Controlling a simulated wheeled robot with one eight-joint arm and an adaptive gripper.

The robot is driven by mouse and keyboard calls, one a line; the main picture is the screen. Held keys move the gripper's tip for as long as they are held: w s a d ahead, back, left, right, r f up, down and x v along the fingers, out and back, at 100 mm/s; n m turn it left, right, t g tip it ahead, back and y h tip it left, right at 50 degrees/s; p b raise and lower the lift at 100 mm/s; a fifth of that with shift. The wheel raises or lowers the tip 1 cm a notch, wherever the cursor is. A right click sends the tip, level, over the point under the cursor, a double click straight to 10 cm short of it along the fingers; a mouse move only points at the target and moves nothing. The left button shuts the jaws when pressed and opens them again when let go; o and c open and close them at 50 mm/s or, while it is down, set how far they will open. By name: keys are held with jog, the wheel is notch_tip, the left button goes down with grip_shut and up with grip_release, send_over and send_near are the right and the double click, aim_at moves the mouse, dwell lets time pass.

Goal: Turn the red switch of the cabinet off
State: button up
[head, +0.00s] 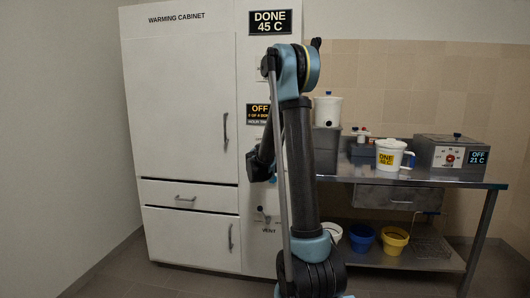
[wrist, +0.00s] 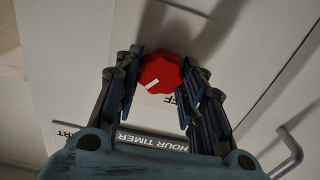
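The red switch (wrist: 160,73) is a round, scalloped knob with a white pointer line on the pale cabinet (head: 179,110). In the wrist view its line points to the lower left, away from the partly hidden OFF label at its lower right. My gripper (wrist: 162,75) has one finger on each side of the knob, very close to it. I cannot tell whether the fingers touch it or leave a small gap. In the head view my arm hides the knob, and my gripper (head: 262,166) is a dark shape at the cabinet front.
Displays on the cabinet read DONE 45 C (head: 270,22) and OFF (head: 258,114). A door handle (wrist: 288,152) stands out at the lower right of the wrist view. A steel table (head: 455,180) with a white pitcher (head: 390,155) and a grey box (head: 451,154) stands to the right.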

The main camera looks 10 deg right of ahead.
jog(key=shift+c, duration=0.9)
jog(key=shift+d, duration=0.35)
jog(key=shift+a, duration=0.2)
jog(key=shift+a+f+n, duration=0.1)
jog(key=shift+a+n, duration=0.05)
jog(key=shift+n, duration=2.15)
jog(key=shift+a+r+n, duration=0.1)
jog(key=shift+a+n, duration=0.05)
jog(key=shift+n, duration=2.15)
jog(key=shift+a+f+n, duration=0.1)
jog(key=shift+a+n, duration=0.05)
jog(key=shift+n, duration=2.15)
jog(key=o, duration=1)
jog(key=shift+f, duration=0.1)
jog(key=shift+o, duration=0.2)
